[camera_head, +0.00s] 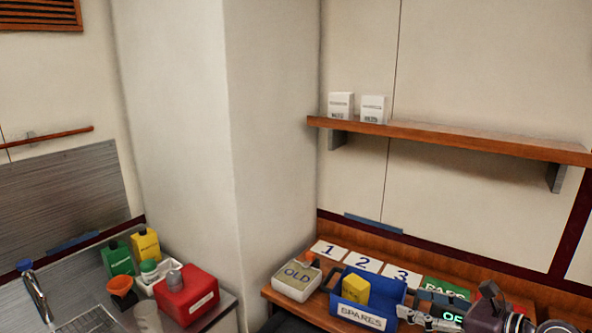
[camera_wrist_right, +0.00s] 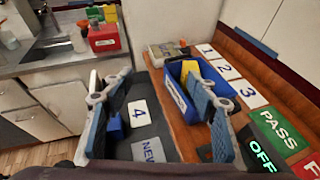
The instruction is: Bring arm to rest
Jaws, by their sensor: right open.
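My right gripper (camera_head: 420,307) is at the bottom right of the head view, above the wooden bench, partly cut off by the frame edge. In the right wrist view its two blue-padded fingers (camera_wrist_right: 157,112) are spread wide with nothing held between them. Beyond and below them lie a card marked 4 (camera_wrist_right: 140,113) and a NEW label (camera_wrist_right: 149,150) on a dark surface. A small blue object (camera_wrist_right: 115,127) shows beside the left finger. My left gripper is in neither view.
The blue SPARES bin (camera_head: 361,318) holds a yellow block (camera_head: 355,289). The OLD tray (camera_head: 297,283) stands left of it. Cards 1, 2, 3 (camera_head: 364,262) lie behind. A green PASS plate (camera_wrist_right: 279,131) is at right. A wall shelf (camera_head: 450,137) carries two white boxes. A red box (camera_head: 187,297) stands by the sink.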

